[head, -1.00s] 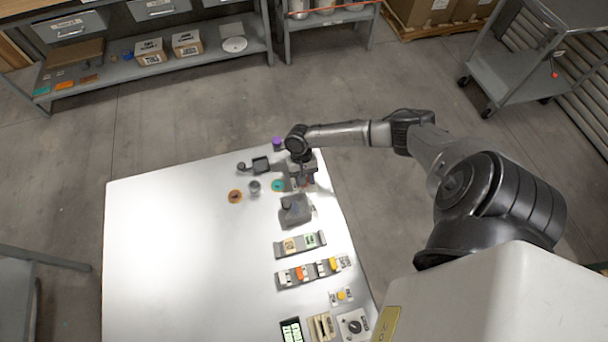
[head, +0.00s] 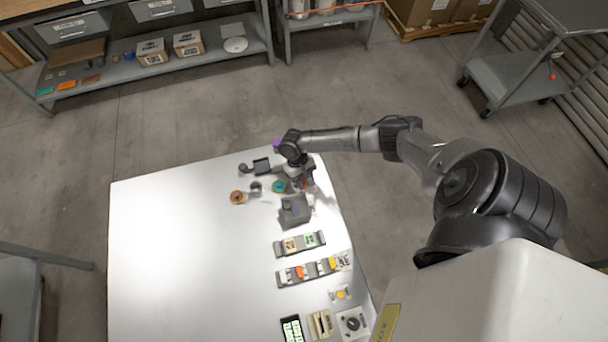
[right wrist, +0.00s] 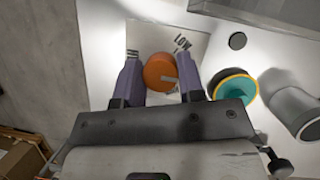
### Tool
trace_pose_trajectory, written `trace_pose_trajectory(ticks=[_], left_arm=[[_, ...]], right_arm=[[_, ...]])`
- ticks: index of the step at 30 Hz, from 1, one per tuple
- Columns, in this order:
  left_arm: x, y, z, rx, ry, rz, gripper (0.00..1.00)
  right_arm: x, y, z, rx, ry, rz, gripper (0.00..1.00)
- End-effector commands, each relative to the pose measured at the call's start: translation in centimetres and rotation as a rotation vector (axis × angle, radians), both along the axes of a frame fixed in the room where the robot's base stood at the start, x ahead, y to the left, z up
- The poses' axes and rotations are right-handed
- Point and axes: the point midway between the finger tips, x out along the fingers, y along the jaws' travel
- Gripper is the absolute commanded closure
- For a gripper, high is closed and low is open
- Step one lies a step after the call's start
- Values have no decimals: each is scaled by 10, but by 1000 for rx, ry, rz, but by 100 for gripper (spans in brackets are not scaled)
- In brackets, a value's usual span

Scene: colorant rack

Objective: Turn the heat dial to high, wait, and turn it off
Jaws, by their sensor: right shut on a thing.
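The heat dial (right wrist: 160,73) is a round orange knob with a pale pointer mark on its lower right side, in the right wrist view. It sits on a white plate (right wrist: 140,36) with dark scale marks and the word LOW. My right gripper (right wrist: 161,80) is shut on the dial, one purple-grey finger on each side. In the head view my right gripper (head: 301,183) is at the far right part of the white table and mostly hides the dial. The rest of the plate's lettering is covered or out of sight. My left gripper is not in view.
Several small panels line the right edge. The table's left half is clear.

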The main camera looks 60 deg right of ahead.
Motion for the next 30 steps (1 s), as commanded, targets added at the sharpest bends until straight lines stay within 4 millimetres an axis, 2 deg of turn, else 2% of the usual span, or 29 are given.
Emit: trace_pose_trajectory(ticks=[6, 7, 15, 23, 26, 30], left_arm=[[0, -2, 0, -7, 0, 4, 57], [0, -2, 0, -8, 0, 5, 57], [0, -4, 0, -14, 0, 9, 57], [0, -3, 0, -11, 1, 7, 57], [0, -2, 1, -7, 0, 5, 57], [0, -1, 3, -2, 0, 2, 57]], right_arm=[[0, 0, 0, 0, -1, 0, 88], [0, 0, 0, 0, -1, 0, 63], [0, 0, 0, 0, -1, -1, 39], [1, -1, 2, 0, -1, -1, 39], [4, -2, 9, 0, -3, -2, 39], [12, -7, 31, 0, -4, -1, 39]])
